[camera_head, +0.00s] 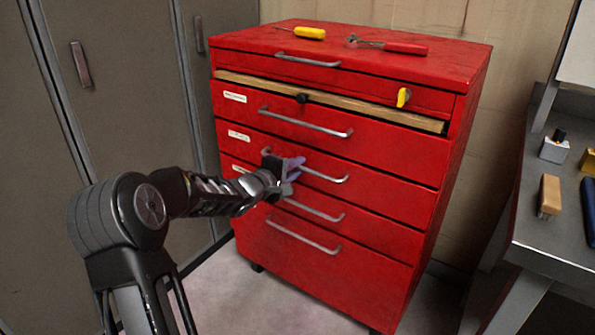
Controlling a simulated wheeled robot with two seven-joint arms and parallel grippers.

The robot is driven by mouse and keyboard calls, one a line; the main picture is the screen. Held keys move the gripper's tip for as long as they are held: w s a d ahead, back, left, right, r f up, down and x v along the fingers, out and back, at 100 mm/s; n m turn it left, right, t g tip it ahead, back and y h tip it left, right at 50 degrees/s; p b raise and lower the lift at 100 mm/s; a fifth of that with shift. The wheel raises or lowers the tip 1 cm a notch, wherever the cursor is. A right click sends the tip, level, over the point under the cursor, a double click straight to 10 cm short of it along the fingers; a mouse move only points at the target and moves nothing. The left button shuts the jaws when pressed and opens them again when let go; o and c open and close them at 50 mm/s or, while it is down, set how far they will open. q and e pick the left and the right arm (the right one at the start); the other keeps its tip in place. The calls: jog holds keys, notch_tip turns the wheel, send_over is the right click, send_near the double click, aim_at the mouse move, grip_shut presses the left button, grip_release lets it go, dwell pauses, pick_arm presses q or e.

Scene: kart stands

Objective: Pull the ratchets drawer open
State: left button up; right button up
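A red tool cabinet (395,195) stands in the middle with several drawers, each with a grey bar handle. Small white labels mark the upper left of some drawers; their print is too small to read, so I cannot tell which is the ratchets drawer. My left gripper (293,168) is at the left part of the handle (330,178) of the drawer with the second label (239,136). Its fingertips overlap that handle in the view; I cannot tell whether they are closed on it. The drawers look shut. My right gripper is not in view.
A yellow-handled tool (310,33) and a red-handled tool (405,48) lie on the cabinet top. A yellow piece (403,97) is at the wooden strip (330,98) below the top drawer. Grey lockers (120,80) stand left. A grey bench (550,230) with small items stands right.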

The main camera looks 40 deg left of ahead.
pick_arm(q)
jog(key=shift+w, duration=0.25)
grip_shut()
dwell(1.4)
